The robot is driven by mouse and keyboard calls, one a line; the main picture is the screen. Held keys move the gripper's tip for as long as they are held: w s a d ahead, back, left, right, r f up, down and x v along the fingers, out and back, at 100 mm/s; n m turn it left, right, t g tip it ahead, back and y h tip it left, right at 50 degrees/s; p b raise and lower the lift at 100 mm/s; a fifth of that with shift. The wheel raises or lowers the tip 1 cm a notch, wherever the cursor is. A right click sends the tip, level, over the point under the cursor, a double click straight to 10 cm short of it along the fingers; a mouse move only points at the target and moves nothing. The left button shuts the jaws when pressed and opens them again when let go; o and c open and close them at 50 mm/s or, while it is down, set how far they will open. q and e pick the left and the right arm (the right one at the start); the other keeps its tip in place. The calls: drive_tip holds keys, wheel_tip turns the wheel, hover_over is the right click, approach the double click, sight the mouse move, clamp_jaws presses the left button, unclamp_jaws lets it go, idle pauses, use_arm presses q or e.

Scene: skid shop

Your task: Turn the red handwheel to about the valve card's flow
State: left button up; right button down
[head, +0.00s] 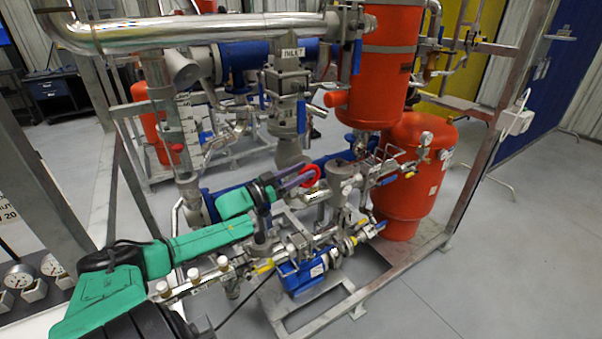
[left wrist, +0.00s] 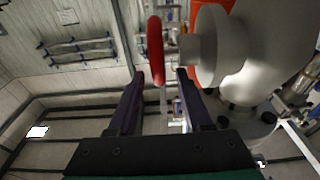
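The red handwheel (head: 311,175) is at the middle of the head view, on the grey valve piping. My left gripper (head: 303,179) reaches it from the left. In the left wrist view the wheel (left wrist: 154,50) shows edge-on, in front of a pale round valve body (left wrist: 210,45). The two dark fingers of the gripper (left wrist: 161,74) are apart. The wheel's rim reaches down between their tips, closer to the left finger, with a gap to the right finger. A pale card (head: 8,215), cut off at the left edge, shows partial lettering with "20". My right gripper is not in view.
An orange tank (head: 410,175) and an orange vessel (head: 385,65) stand right of and behind the wheel. Grey pipes, small valves and a blue pump (head: 300,275) crowd below it. Gauges (head: 20,276) are at lower left. Open floor (head: 510,240) lies to the right.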

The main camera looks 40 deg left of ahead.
use_arm(q)
drive_tip(key=shift+s, duration=0.15)
drive_tip(key=p+v, duration=0.1)
drive_tip(key=v, duration=1.3)
drive_tip(key=shift+s+p, duration=0.2)
drive_tip(key=shift+p, duration=0.1)
drive_tip(key=shift+a, duration=0.1)
